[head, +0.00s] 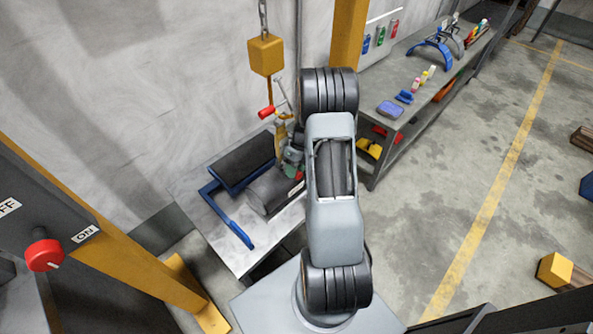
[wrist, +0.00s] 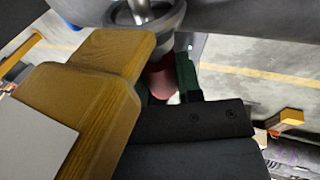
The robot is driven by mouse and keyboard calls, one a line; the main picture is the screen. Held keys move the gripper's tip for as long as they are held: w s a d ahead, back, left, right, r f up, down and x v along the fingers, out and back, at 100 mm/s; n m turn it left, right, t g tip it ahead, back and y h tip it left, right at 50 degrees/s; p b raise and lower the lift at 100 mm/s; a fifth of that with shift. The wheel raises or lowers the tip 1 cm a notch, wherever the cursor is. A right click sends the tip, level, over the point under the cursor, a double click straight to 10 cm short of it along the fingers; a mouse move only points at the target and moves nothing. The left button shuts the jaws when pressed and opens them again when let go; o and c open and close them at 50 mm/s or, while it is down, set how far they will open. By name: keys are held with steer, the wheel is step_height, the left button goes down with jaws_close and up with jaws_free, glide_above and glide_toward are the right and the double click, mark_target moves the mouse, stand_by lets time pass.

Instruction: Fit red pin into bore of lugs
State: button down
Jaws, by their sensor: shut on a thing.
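The red pin (wrist: 161,77) shows partly in the wrist view, between the green-lined jaws of my gripper (wrist: 167,82), which is shut on it. Just beyond it is a grey metal ring (wrist: 173,17) with a steel rod at its middle. I cannot tell whether this is a lug, or whether the pin touches it. A large yellow-brown block (wrist: 95,100) fills the left of the wrist view, close beside my gripper. In the head view my gripper (head: 292,165) is small and partly hidden by my arm, above the right side of the bench. The bore is not clearly visible.
A shelf (head: 420,100) with tools stands behind right.

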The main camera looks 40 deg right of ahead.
steer(key=shift+w+a+r, duration=0.1)
steer(key=shift+w, duration=0.6)
steer(key=c, duration=0.7)
jaws_free()
steer(key=shift+r, duration=0.15)
steer(key=shift+w+r+p, duration=0.2)
steer(key=shift+r+p, duration=0.35)
steer(key=shift+p, duration=0.2)
steer(key=p+v, duration=0.1)
steer(key=v, duration=0.1)
steer(key=p+v, duration=0.4)
steer(key=shift+s+d+r, duration=0.15)
steer(key=shift+d+r, duration=0.05)
steer(key=shift+d, duration=0.3)
